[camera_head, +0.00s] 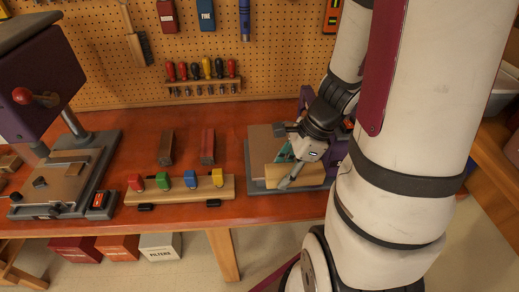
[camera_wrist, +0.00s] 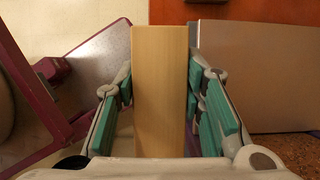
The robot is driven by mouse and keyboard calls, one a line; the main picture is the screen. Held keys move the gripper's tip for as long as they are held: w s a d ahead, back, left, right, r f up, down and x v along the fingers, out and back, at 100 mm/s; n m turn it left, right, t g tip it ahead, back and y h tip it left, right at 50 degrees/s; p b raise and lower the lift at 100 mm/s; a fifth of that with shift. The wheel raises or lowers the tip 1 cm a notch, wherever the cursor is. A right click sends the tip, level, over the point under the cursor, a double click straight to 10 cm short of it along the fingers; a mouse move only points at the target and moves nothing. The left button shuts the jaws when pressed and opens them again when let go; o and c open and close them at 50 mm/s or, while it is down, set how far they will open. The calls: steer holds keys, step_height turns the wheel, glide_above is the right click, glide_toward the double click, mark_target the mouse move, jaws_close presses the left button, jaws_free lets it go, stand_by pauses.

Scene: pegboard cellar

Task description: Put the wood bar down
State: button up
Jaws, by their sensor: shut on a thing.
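The wood bar (camera_head: 310,175) is a pale, straight-sided block. In the head view it appears at the front of a grey machine base (camera_head: 257,187), beside a brown board. My gripper (camera_head: 290,165) is shut on the bar from above. In the wrist view the bar (camera_wrist: 160,95) runs lengthwise between the teal finger pads of my gripper (camera_wrist: 161,75), one on each side. I cannot tell whether the bar touches the surface beneath it. My arm hides part of the machine.
The orange-red bench (camera_head: 185,117) holds a bar with coloured clamps (camera_head: 180,192), two dark blocks (camera_head: 207,146) and a purple machine (camera_head: 40,85) on the left. A screwdriver rack (camera_head: 202,88) hangs on the pegboard. Bare bench lies between the blocks and the grey base.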

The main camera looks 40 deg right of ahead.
steer(key=shift+w+b, duration=1.65)
steer(key=shift+b, duration=0.35)
glide_above(258, 157)
steer(key=d, duration=0.1)
steer(key=shift+s+d+f+p, duration=0.2)
steer(key=shift+s+f+p, duration=0.2)
steer(key=shift+f, duration=2)
steer(key=shift+f, duration=0.15)
steer(key=o, duration=1.3)
steer(key=shift+c, duration=0.2)
